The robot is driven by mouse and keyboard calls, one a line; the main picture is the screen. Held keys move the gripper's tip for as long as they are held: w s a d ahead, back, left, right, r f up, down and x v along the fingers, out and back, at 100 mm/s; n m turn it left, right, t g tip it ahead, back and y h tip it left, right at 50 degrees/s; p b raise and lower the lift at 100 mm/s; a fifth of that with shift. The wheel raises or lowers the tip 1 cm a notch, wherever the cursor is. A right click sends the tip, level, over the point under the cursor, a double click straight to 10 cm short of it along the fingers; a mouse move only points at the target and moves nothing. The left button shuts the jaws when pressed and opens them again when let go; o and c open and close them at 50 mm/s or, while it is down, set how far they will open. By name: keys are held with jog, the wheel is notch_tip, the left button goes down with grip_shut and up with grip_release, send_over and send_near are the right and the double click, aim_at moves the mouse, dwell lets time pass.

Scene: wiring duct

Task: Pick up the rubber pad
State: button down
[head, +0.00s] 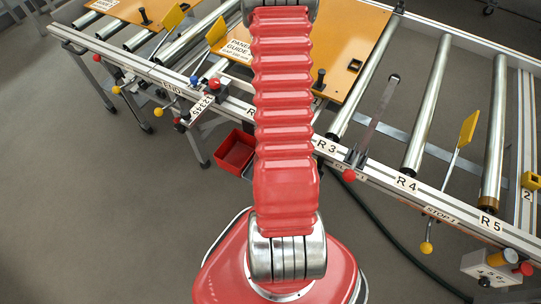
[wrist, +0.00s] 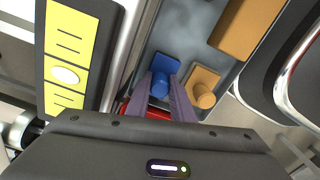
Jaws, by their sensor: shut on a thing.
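My gripper (wrist: 161,82) shows in the wrist view, its two purple-grey fingers closed on the round knob of a blue piece (wrist: 165,65). The blue piece has a flat square plate behind the knob. It appears to be over or in a grey surface (wrist: 190,35); I cannot tell whether it touches it. A similar orange piece with a knob (wrist: 203,88) is just right of the fingers. Neither piece is labelled, so I cannot tell by name which is the rubber pad. In the head view my red arm hides the gripper and both pieces.
A larger orange block (wrist: 243,28) lies at the upper right of the wrist view, and a yellow panel (wrist: 68,50) is on the left. In the head view a roller conveyor (head: 424,105) carries orange boards (head: 345,35). A red bin (head: 236,152) is beneath it.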

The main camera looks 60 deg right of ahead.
jog(key=shift+r, duration=0.1)
jog(key=shift+r, duration=4.9)
jog(key=c, duration=2.1)
grip_release()
grip_shut()
